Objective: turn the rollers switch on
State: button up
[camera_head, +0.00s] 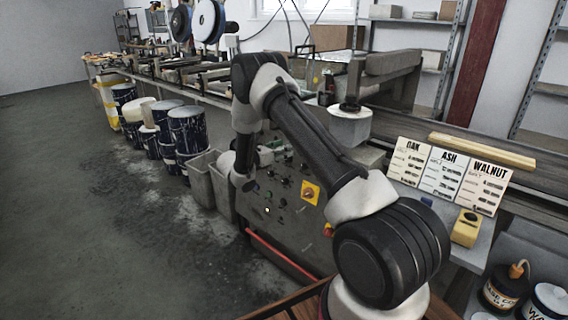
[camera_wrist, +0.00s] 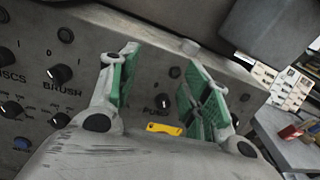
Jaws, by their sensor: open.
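The control panel (camera_head: 285,222) is a grey, worn face with several small knobs and buttons; its lettering is too small to read in the head view. In the wrist view, the panel (camera_wrist: 85,40) shows black knobs labelled DISCS (camera_wrist: 12,108) and BRUSH (camera_wrist: 60,74). A third knob (camera_wrist: 163,102), apparently labelled PUMP, shows between my fingers. No rollers label is legible, so I cannot tell which knob is the rollers switch. My gripper (camera_wrist: 160,58) is open and empty, its green-padded fingers spread before the panel. Contact cannot be told.
A yellow plate with a red knob (camera_head: 310,192) is on the panel's right. OAK, ASH and WALNUT cards (camera_head: 446,176) stand at the right, near a yellow box (camera_head: 466,228). Grey bins (camera_head: 200,178) and dark drums (camera_head: 187,130) stand left; open floor lies beyond.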

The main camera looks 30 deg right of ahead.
aim_at(287, 159)
jog(key=w+a+f+n+t, duration=0.2)
jog(key=a+f+n+t, duration=0.15)
jog(key=f, duration=0.55)
jog(key=x, duration=0.8)
jog(key=shift+w+f+n, duration=0.2)
jog(key=shift+f+n, duration=0.25)
jog(key=shift+c, duration=0.5)
jog(key=shift+y, duration=0.3)
jog(key=c, duration=0.9)
